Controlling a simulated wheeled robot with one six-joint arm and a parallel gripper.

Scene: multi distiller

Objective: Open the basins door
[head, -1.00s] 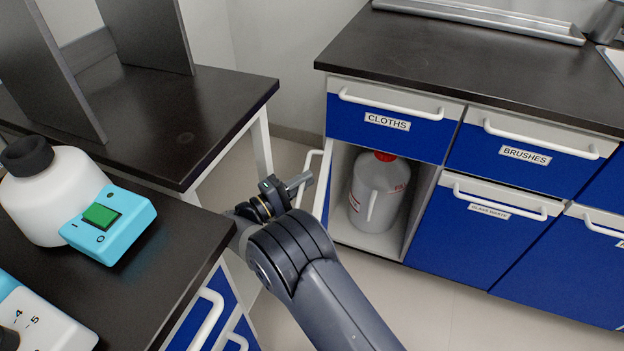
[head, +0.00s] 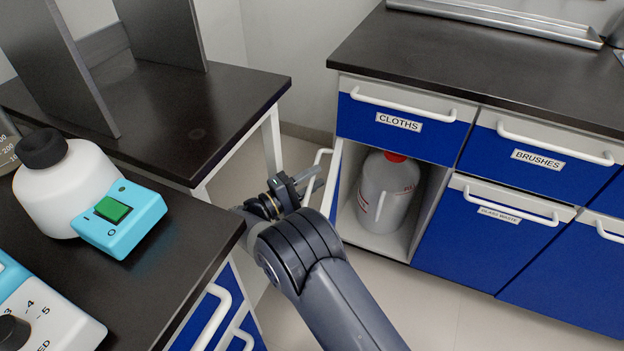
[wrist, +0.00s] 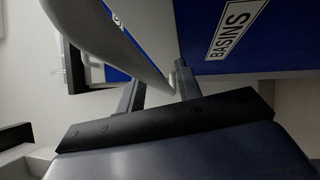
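The basins door (head: 335,190) stands swung open below the CLOTHS drawer and shows nearly edge-on, with a white handle (head: 321,160) on its outer side. In the wrist view the blue door (wrist: 280,38) carries the BASINS label (wrist: 230,30), and its white curved handle (wrist: 122,42) runs down toward my fingers. My gripper (head: 311,181) is beside the door's outer face. Its two fingers (wrist: 160,90) are apart, with the handle's end close to and seemingly between them. I cannot tell whether they touch it. My arm hides the door's lower part.
A white jug with a red cap (head: 385,195) stands inside the open cabinet. The BRUSHES drawer (head: 540,150) and glass waste door (head: 490,240) are shut. A black bench (head: 170,290) with a bottle and turquoise device (head: 120,220) is close on the left. Floor at lower right is clear.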

